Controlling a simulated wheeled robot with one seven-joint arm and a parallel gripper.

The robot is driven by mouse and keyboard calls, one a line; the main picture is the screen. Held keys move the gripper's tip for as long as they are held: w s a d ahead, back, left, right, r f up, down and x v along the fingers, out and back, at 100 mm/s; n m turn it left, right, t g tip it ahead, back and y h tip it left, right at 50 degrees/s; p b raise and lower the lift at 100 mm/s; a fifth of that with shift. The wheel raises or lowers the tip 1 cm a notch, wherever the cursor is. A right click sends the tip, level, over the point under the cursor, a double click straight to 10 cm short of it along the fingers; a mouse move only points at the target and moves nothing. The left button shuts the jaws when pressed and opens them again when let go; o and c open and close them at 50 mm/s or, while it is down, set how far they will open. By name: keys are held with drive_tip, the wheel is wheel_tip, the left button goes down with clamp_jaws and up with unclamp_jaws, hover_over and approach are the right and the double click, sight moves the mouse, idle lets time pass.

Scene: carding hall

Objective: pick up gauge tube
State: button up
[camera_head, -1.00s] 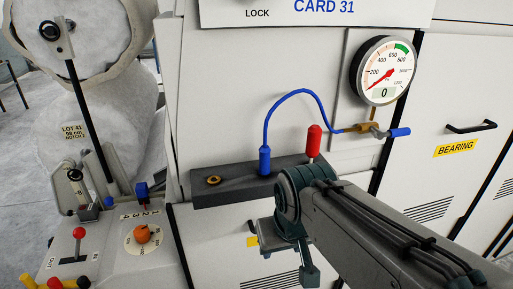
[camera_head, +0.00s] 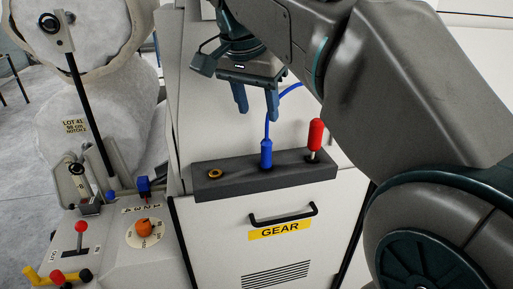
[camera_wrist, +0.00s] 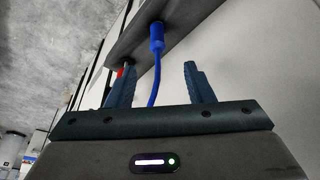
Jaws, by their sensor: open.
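The gauge tube is a thin blue hose with a thick blue end piece (camera_head: 266,153) standing upright in a dark block (camera_head: 210,190) on the machine front. The hose rises from it and passes behind my arm, so its far end is hidden. My gripper (camera_head: 256,112) is open and empty, pointing down just above the end piece. In the wrist view, the end piece (camera_wrist: 157,38) sits beyond the open fingers (camera_wrist: 160,70), and the hose runs down between them, closer to the left finger. I cannot tell whether a finger touches the hose.
A red-handled peg (camera_head: 316,134) stands in the block right of the tube, and a brass-ringed hole (camera_head: 214,174) lies to its left. Below is a GEAR panel with a black handle (camera_head: 283,215). A control panel with an orange knob (camera_head: 143,228) is at lower left.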

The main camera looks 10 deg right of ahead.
sight(266, 141)
drive_tip(key=x, duration=0.7)
drive_tip(key=shift+d+f, duration=0.15)
drive_tip(key=shift+f, duration=0.1)
drive_tip(key=shift+p+x, duration=0.75)
drive_tip(key=shift+x, duration=1.85)
drive_tip(key=shift+d, duration=0.1)
drive_tip(key=shift+s, duration=0.1)
clamp_jaws()
drive_tip(key=shift+r, duration=0.15)
